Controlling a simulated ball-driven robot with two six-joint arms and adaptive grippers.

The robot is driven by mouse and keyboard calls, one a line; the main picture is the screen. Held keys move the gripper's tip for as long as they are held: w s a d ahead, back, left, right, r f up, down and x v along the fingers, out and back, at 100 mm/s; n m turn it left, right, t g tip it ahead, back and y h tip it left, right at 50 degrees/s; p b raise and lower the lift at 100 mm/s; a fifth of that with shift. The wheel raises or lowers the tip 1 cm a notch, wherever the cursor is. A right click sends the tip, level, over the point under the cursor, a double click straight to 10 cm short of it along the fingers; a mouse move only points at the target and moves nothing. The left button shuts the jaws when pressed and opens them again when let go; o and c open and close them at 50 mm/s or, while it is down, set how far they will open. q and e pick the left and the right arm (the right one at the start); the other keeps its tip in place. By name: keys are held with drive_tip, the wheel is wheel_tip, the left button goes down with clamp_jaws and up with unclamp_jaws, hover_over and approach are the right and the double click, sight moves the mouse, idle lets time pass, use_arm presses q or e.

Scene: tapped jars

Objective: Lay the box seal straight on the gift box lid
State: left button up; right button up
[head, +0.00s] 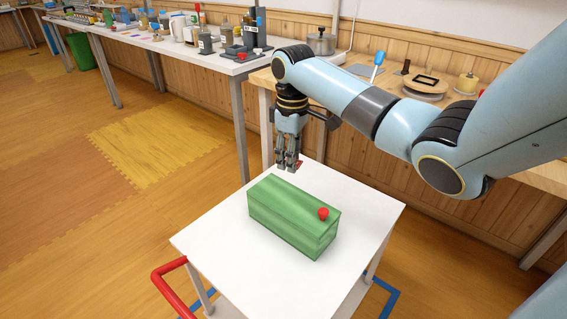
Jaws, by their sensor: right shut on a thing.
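The green gift box (285,225) stands on a white table, its long lid running from upper left to lower right. A round red piece (323,213) sits on the lid near its right end. My left gripper is not in view.
The white table top (215,245) is bare around the box. A red bar (172,296) is at its front left corner. A cluttered white bench (205,58) stands at the back left.

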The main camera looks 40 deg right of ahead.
drive_tip(key=shift+w+a+f+m, duration=0.3)
drive_tip(key=shift+a+m, duration=0.05)
drive_tip(key=shift+m, duration=0.25)
drive_tip(key=shift+w+a+f+m, duration=0.25)
drive_tip(key=shift+a+m, duration=0.1)
drive_tip(key=shift+m, duration=0.25)
wheel_tip(320, 180, down, 2)
drive_tip(key=shift+a+b, duration=0.1)
drive_tip(key=shift+b, duration=1)
drive_tip(key=b, duration=0.5)
hover_over(282, 195)
wheel_tip(282, 195, down, 4)
drive_tip(key=shift+s+f, duration=0.1)
drive_tip(key=shift+f, duration=1.05)
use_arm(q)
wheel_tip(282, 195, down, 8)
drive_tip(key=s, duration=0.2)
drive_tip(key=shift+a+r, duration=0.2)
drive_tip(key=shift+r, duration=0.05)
